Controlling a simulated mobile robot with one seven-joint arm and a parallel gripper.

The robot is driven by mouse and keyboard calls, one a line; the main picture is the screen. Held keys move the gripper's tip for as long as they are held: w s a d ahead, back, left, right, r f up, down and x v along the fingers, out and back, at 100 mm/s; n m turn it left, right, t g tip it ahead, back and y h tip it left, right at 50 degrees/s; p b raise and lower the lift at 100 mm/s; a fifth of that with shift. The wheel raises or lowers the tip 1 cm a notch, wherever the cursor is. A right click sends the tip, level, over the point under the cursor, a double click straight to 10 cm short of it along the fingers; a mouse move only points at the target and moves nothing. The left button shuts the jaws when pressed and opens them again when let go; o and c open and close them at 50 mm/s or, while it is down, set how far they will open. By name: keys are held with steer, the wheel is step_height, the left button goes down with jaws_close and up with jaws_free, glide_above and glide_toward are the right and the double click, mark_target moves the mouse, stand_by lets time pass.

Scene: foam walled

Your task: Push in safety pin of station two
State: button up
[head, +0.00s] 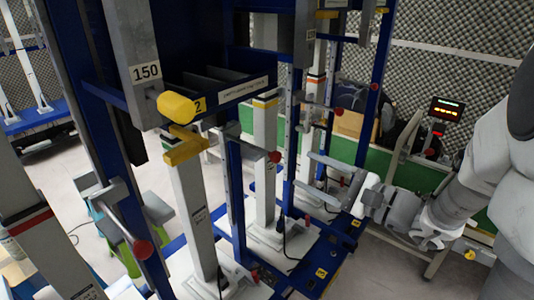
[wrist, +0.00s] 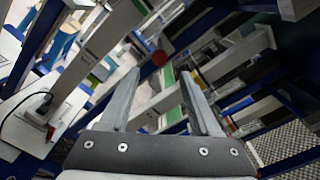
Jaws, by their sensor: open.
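A yellow block (head: 177,107) marked "2" sits at the front of a blue frame, above a white column (head: 197,215). Red ball knobs show on the frames: one (head: 275,157) right of that column, and one (head: 143,248) on a grey handle at lower left. I cannot tell which one, if any, is the station two safety pin. My gripper (head: 305,172) is open and empty, its fingers pointing left, right of the nearer red knob and apart from it. In the wrist view a red knob (wrist: 159,58) shows beyond and between the open fingers (wrist: 160,76).
Blue uprights and white columns (head: 264,160) stand close around my gripper. A blue base (head: 322,262) runs below. A green panel (head: 345,150) and a display with lit digits (head: 446,110) are behind. Pale floor (head: 375,270) is open at lower right.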

mark_target(266, 151)
steer(key=x, duration=1.2)
steer(key=shift+b, duration=0.35)
jaws_close()
stand_by(0.7)
